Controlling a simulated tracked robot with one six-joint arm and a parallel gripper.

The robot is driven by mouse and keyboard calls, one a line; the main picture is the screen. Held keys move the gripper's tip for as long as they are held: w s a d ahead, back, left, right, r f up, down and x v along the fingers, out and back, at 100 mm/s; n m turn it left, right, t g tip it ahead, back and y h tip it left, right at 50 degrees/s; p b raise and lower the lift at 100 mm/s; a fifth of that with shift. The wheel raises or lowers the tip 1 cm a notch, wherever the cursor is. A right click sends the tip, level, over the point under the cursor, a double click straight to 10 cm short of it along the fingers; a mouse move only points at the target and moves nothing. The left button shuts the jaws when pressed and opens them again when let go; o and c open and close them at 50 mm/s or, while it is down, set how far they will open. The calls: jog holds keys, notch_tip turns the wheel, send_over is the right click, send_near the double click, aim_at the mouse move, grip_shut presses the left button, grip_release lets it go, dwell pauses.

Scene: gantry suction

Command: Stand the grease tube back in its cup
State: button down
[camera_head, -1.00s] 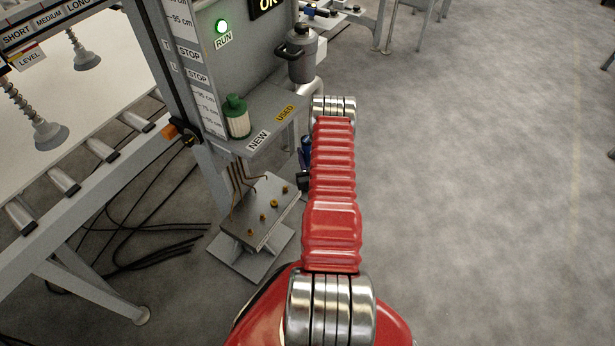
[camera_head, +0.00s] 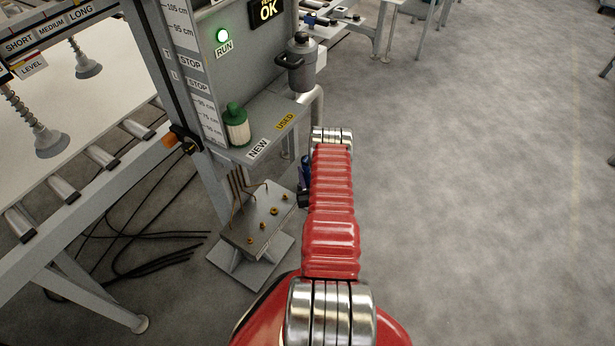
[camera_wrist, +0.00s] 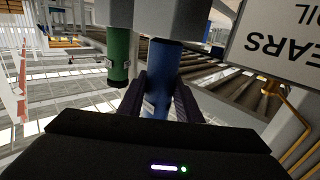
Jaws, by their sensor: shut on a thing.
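In the wrist view my gripper (camera_wrist: 161,88) is shut on a blue tube (camera_wrist: 161,62), which runs up between the dark fingers and under a pale grey block. In the head view a bit of the blue tube (camera_head: 306,168) shows beside my red arm; the arm hides most of my gripper. I cannot make out the tube's cup in either view.
A grey shelf marked NEW and USED (camera_head: 270,133) holds a green-capped white cartridge (camera_head: 236,125) and a dark grey canister (camera_head: 299,66). Below it is a stand (camera_head: 262,222) with bent rods and brass fittings. A roller conveyor (camera_head: 98,155) lies left.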

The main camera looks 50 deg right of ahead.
jog(key=shift+f, duration=1.25)
jog(key=shift+f, duration=0.15)
jog(key=c, duration=1.3)
grip_release()
jog(key=v, duration=1.2)
